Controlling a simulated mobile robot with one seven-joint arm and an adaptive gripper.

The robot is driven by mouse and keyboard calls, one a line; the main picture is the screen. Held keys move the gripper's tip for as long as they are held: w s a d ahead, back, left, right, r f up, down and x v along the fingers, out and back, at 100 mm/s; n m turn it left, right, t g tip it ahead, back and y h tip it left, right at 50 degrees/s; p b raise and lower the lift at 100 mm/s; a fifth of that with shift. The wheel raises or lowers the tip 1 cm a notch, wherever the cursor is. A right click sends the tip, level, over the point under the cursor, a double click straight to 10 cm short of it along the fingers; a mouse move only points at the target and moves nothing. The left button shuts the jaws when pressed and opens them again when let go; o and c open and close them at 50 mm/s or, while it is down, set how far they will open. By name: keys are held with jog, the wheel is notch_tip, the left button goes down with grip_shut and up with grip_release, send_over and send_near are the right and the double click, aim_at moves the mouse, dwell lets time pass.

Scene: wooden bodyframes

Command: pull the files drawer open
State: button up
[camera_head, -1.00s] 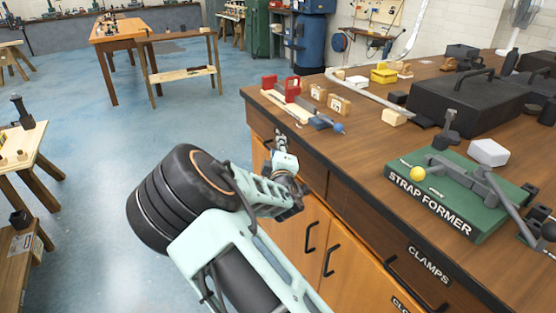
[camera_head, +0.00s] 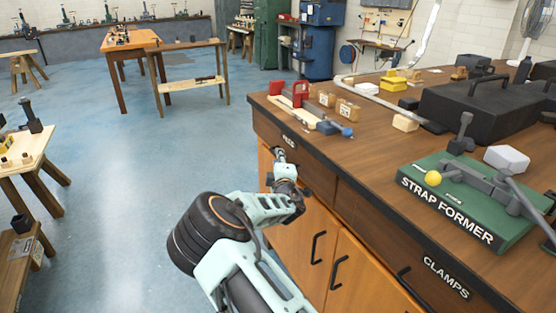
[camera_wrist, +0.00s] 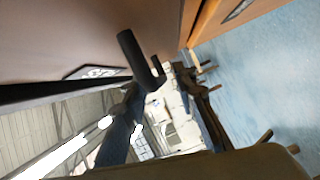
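The files drawer (camera_head: 318,172) is the dark wooden front under the left end of the bench top, with a white label (camera_head: 289,140). It looks shut in the head view. My gripper (camera_head: 279,157) is right at this drawer front, just below the label, and hides the handle there. In the wrist view the drawer's black bar handle (camera_wrist: 136,55) shows close up, beside the label (camera_wrist: 95,72). My gripper's dark fingers (camera_wrist: 158,84) are apart near the handle's lower end. I cannot tell whether they touch it.
The clamps drawer (camera_head: 400,255) is to the right, and orange cupboard doors (camera_head: 315,235) are below. On the bench (camera_head: 380,140) stand a green strap former (camera_head: 450,205), a black case (camera_head: 475,105) and small blocks. Blue floor (camera_head: 110,210) is free to the left.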

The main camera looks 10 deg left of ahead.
jog(key=shift+x, duration=0.8)
grip_shut()
